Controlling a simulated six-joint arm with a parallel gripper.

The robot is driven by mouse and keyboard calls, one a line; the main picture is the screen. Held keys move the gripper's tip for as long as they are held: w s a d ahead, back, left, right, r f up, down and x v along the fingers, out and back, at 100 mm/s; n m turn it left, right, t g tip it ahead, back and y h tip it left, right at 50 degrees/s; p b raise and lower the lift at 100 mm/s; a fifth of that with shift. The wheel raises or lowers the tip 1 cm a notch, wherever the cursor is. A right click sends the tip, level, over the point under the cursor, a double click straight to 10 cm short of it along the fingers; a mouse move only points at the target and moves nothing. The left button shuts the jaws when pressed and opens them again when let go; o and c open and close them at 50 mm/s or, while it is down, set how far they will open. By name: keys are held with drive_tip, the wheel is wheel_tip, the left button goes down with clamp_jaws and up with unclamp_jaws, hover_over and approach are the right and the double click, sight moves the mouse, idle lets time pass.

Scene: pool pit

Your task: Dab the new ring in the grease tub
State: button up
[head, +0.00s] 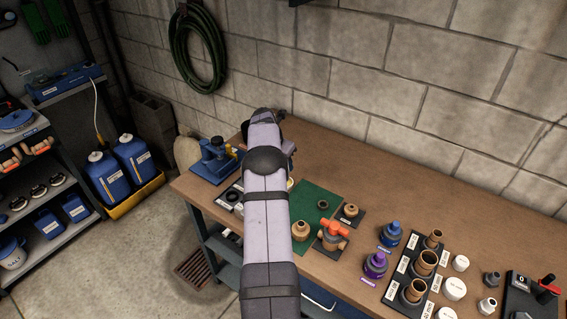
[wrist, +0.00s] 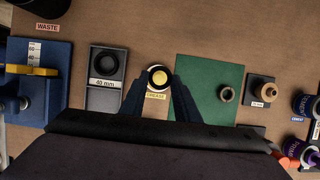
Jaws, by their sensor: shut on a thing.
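The grease tub (wrist: 151,69) is a small round pale tub with yellow grease, behind a GREASE label (wrist: 156,96) in the wrist view. My gripper (wrist: 158,83) has its two dark fingers on either side of the tub's near part in that view. A thin dark ring (wrist: 158,67) shows around the yellow, between the fingertips; it looks like the new ring in my grip. Whether it touches the grease I cannot tell. In the head view my arm hides the fingertips and most of the tub.
A grey tray (wrist: 104,98) marked 40 mm holds a black ring (wrist: 94,60). Another dark ring (wrist: 227,93) lies on the green mat (wrist: 205,72). A blue vise-like tool (head: 216,160) stands at the left; fittings, an orange-handled valve (head: 333,232) and bottles stand at the right.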

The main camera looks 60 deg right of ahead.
drive_tip(key=shift+f+b, duration=2.05)
drive_tip(key=shift+f, duration=0.6)
drive_tip(key=shift+f, duration=0.4)
drive_tip(key=shift+r, duration=0.15)
drive_tip(key=shift+r+p, duration=2.7)
drive_tip(key=shift+r, duration=0.7)
drive_tip(key=shift+w, duration=0.1)
